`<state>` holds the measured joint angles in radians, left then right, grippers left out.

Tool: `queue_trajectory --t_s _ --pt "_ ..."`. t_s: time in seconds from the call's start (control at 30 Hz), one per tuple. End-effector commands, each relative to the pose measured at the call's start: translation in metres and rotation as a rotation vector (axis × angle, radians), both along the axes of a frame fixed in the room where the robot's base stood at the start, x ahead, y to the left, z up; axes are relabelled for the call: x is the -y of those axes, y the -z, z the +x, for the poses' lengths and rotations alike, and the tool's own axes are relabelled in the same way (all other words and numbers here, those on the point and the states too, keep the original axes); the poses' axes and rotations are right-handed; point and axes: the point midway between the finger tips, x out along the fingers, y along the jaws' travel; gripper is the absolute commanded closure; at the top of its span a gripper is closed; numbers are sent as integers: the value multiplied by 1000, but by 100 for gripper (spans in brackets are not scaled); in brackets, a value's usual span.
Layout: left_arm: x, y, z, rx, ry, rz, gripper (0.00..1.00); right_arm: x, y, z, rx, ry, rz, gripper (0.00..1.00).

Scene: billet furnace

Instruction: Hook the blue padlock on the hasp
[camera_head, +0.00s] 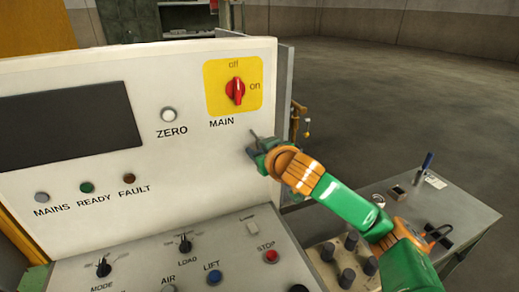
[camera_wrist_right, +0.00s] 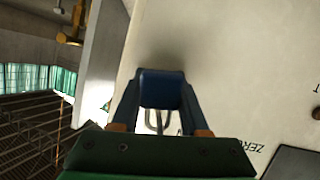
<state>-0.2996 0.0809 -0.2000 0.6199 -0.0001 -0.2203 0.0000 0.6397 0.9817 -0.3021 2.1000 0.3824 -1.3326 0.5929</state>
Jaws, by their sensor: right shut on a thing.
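My right gripper (camera_head: 264,150) is at the right part of the white panel, below the red MAIN switch, with its fingers pointing at the panel face. In the right wrist view, the blue padlock (camera_wrist_right: 161,88) is held between the two fingertips, its body close to the panel. Grey metal bars, perhaps its shackle, show between the fingers (camera_wrist_right: 157,120). In the head view the padlock is small and mostly hidden by the gripper. I cannot make out the hasp clearly, nor whether the padlock touches it. My left gripper is not in view.
The white panel (camera_head: 185,185) carries the red MAIN switch (camera_head: 236,91) on a yellow plate, lamps and knobs. A brass-coloured bracket (camera_head: 297,116) is on its right side. A grey bench (camera_head: 462,205) with small items stands at right. Open floor lies behind.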

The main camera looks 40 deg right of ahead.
Motion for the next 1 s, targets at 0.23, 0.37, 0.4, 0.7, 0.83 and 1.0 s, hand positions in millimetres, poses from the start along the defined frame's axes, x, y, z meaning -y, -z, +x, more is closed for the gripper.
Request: queue_trajectory --t_s 0.23,0.37,0.4,0.7,0.83,1.0 --pt "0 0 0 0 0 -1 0 1 1 0 -2 2 0 37" --pt "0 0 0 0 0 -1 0 1 1 0 -2 2 0 21" --pt "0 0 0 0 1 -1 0 1 1 0 -2 2 0 21" --pt "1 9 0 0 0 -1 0 -3 -3 -15 2 1 -1 21" --pt "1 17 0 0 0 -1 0 -11 -13 -41 3 0 -2 21" --pt "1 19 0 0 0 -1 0 -16 -23 -62 1 1 0 21"
